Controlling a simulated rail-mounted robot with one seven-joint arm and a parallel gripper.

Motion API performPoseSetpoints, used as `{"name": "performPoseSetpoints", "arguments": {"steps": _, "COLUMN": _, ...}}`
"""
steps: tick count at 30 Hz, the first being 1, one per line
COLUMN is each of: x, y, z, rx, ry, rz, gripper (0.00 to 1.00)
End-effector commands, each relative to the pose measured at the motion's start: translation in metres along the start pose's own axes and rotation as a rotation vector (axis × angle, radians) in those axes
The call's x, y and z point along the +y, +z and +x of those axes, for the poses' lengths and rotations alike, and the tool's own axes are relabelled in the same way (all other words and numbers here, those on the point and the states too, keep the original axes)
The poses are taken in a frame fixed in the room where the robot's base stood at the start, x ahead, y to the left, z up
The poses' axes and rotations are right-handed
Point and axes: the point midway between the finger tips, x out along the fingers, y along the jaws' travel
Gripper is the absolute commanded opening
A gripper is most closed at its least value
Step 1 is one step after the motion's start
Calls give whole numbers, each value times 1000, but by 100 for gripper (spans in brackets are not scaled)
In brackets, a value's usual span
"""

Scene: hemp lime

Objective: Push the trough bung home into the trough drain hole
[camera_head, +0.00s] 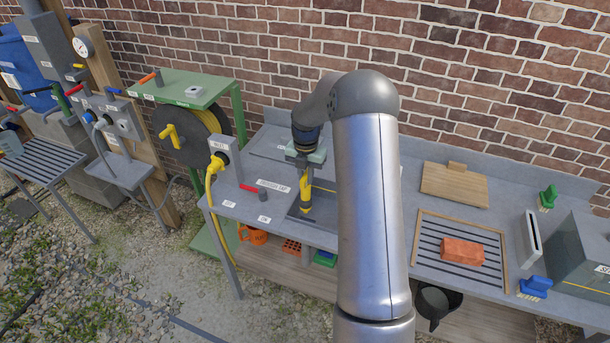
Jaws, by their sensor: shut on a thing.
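My gripper (305,177) points down over the trough (325,212), a dark sunken basin in the grey bench. It is shut on a small yellow and dark piece (305,203), which I take to be the trough bung. The piece is upright, with its lower end low in the trough. At this size I cannot tell where the fingers end and the bung begins, or whether it touches the trough floor. The drain hole is not visible; the gripper and the piece may cover it. My arm hides the trough's right part.
A grey tap post (222,160) with a yellow hose and a red-handled lever (253,188) stand left of the trough. A brick wall (270,60) is behind. Right of my arm are a wooden board (455,183), a slatted tray (425,255) with an orange brick (462,251), and brushes.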

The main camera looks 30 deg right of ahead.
Motion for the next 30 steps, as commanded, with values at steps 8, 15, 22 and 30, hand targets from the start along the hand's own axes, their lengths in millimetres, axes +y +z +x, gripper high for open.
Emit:
{"name": "performPoseSetpoints", "arguments": {"steps": 8, "x": 0, "y": 0, "z": 0, "rx": 1, "ry": 0, "rz": 2, "gripper": 0}}
{"name": "performPoseSetpoints", "arguments": {"steps": 15, "x": 0, "y": 0, "z": 12, "rx": 1, "ry": 0, "rz": 1, "gripper": 0}}
{"name": "performPoseSetpoints", "arguments": {"steps": 22, "x": 0, "y": 0, "z": 33, "rx": 2, "ry": -1, "rz": 1, "gripper": 0}}
{"name": "performPoseSetpoints", "arguments": {"steps": 30, "x": 0, "y": 0, "z": 55, "rx": 1, "ry": 0, "rz": 2, "gripper": 0}}
